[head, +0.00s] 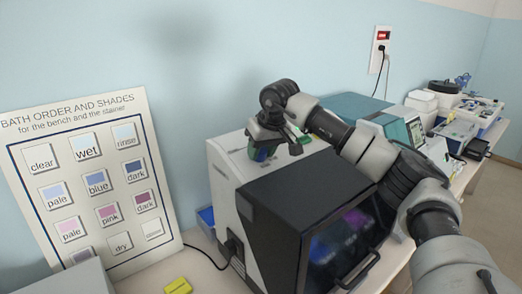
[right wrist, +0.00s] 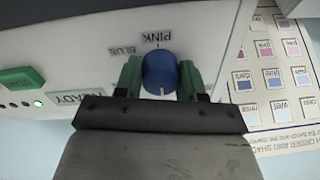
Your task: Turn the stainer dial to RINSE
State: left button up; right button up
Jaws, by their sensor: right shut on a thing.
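The stainer (head: 255,200) is a white box with a dark, glossy front cover, standing on the bench. Its blue dial (right wrist: 160,72) shows in the right wrist view, on a white panel. My right gripper (right wrist: 161,80) is shut on the dial, with one green fingertip on either side. A short white line shows on the dial's lower edge in that view. The labels PINK and BLUE appear upside down around the dial. No RINSE label is visible there. In the head view my right gripper (head: 264,150) mostly hides the dial. My left gripper is out of view.
A green button (right wrist: 21,78) and a READY label lie left of the dial in the wrist view. A shade chart (head: 92,185) leans on the wall left of the stainer. A yellow block (head: 178,286) lies in front. Other lab equipment fills the bench at right.

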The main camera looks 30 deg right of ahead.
jog(key=shift+w+r, duration=0.1)
jog(key=shift+r, duration=0.15)
jog(key=o, duration=0.9)
jog(key=shift+f, duration=0.15)
jog(key=shift+s+r+b, duration=0.2)
jog(key=shift+r+b, duration=0.1)
jog(key=shift+r, duration=0.05)
jog(key=b+v, duration=0.3)
jog(key=v, duration=0.7)
